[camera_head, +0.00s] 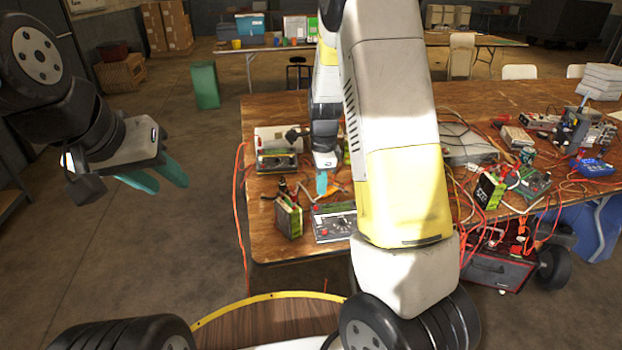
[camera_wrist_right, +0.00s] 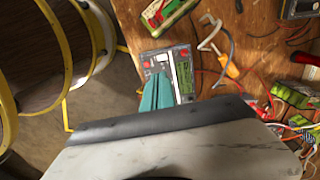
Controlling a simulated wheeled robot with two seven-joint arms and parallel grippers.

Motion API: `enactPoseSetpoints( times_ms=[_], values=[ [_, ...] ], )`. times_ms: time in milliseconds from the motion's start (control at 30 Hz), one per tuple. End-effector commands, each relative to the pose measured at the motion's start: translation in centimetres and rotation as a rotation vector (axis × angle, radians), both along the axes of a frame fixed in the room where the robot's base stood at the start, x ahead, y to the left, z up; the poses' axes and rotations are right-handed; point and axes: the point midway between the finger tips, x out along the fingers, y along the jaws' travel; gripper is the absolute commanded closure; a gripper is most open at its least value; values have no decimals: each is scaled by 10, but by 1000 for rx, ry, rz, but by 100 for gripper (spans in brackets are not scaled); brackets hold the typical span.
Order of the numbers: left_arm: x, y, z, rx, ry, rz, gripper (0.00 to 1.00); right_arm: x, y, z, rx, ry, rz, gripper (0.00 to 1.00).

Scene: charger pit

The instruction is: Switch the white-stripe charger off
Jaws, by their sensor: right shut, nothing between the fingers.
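A charger (camera_head: 335,224) with a pale panel lies near the front edge of the wooden table. In the right wrist view, the charger (camera_wrist_right: 184,77) shows a grey face, red knobs and a green panel. My right gripper (camera_head: 322,184) is shut and empty, fingers pointing down. In the right wrist view, its teal fingertips (camera_wrist_right: 158,76) appear over the charger face and hide part of it; contact cannot be told. My left gripper (camera_head: 157,177) is open and empty, left of the table. Another charger (camera_head: 277,160) lies further back.
A green-and-black battery (camera_head: 289,217) stands beside the near charger. An orange-handled tool (camera_wrist_right: 232,70) and loose cables lie close by. More batteries (camera_head: 490,189) and red cables crowd the table's right side. The floor left of the table is clear around a green bin (camera_head: 205,86).

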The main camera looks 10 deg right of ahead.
Motion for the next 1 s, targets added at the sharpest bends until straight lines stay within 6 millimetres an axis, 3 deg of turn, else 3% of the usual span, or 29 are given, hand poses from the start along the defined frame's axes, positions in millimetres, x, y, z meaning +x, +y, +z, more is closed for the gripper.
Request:
enactPoseSetpoints(
  times_ms=[300, 500, 700, 1000],
  values=[
    [0, 0, 0, 0, 0, 0, 64, 3, 0, -70, -1, 6, -1, 100],
    [0, 0, 0, 0, 0, 0, 64, 5, -1, -101, 0, 3, -1, 100],
    [0, 0, 0, 0, 0, 0, 64, 7, 0, -115, 0, 0, 0, 100],
    [0, 0, 0, 0, 0, 0, 64, 7, 0, -116, 0, 0, 0, 100]
  ],
)
